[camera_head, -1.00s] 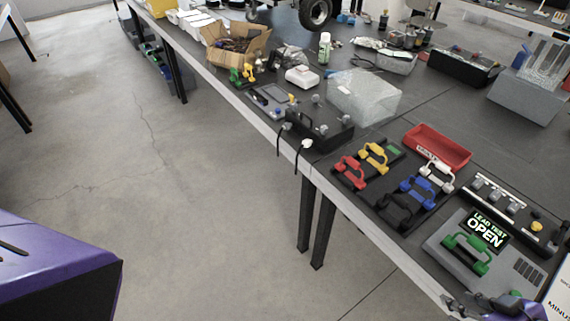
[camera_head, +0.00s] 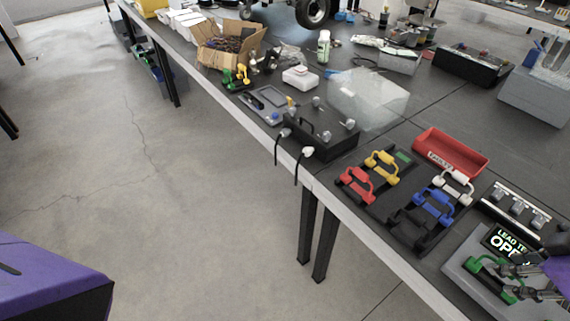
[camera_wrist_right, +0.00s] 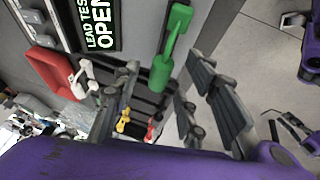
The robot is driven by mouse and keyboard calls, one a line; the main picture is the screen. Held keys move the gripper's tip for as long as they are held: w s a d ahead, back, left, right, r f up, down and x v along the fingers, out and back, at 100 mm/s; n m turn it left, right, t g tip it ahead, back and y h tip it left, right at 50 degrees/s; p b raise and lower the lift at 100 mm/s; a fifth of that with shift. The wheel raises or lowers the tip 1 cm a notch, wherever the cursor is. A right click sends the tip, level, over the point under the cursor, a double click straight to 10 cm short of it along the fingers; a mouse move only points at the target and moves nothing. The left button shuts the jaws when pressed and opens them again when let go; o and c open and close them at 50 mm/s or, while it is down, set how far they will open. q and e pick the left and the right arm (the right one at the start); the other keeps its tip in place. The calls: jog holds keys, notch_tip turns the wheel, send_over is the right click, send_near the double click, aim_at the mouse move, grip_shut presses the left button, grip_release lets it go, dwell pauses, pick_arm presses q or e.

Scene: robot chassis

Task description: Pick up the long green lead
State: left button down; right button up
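A green lead (camera_head: 490,277) with a raised handle lies on the grey lead tester (camera_head: 462,262), whose display (camera_head: 508,243) reads "LEAD TEST OPEN" in the wrist view. My right gripper (camera_head: 523,279) is at this lead, coming in from the right. In the right wrist view the green lead (camera_wrist_right: 171,50) shows ahead of my open right fingers (camera_wrist_right: 163,104), between their lines; I see no grip on it. Another green lead (camera_head: 228,77) stands beside a yellow one farther along the bench. I cannot tell the two green leads' lengths apart. My left gripper is not seen.
A dark rack holds red (camera_head: 357,185), yellow (camera_head: 382,163), blue (camera_head: 433,206) and white (camera_head: 457,185) leads left of the tester. A red bin (camera_head: 450,153) and a black knobbed box (camera_head: 517,207) stand behind. The bench's front edge (camera_head: 375,249) is close.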

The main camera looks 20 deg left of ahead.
jog(key=x, duration=0.2)
jog(key=shift+w+a+f, duration=0.15)
jog(key=shift+w+f, duration=0.05)
jog(key=shift+f, duration=0.05)
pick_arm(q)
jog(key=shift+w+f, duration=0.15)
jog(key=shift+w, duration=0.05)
pick_arm(e)
grip_shut()
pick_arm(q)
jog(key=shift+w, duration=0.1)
pick_arm(e)
jog(key=shift+r, duration=0.15)
